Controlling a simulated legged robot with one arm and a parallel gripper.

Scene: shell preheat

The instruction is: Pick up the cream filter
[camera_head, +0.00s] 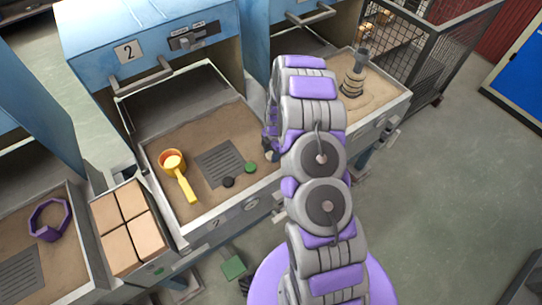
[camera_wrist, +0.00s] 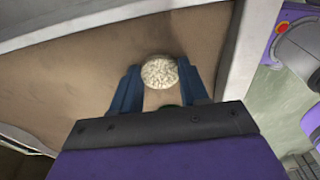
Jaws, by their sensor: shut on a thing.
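The cream filter (camera_wrist: 159,72) is a round, speckled, pale disc in the wrist view. It sits between the two blue fingertips of my gripper (camera_wrist: 160,82), which is shut on it. Sand-coloured surface shows behind it; I cannot tell whether the filter touches that surface. In the head view my gripper (camera_head: 270,150) is mostly hidden by my arm, over the right side of the sand tray marked 2 (camera_head: 206,218). The filter cannot be made out there.
The tray holds a yellow-orange ladle (camera_head: 180,178), a dark grille (camera_head: 220,163), a black disc (camera_head: 229,182) and a green disc (camera_head: 250,168). Tan blocks (camera_head: 120,232) stand left. A ringed metal piece (camera_head: 353,78) stands in the right tray. Raised rims edge the trays.

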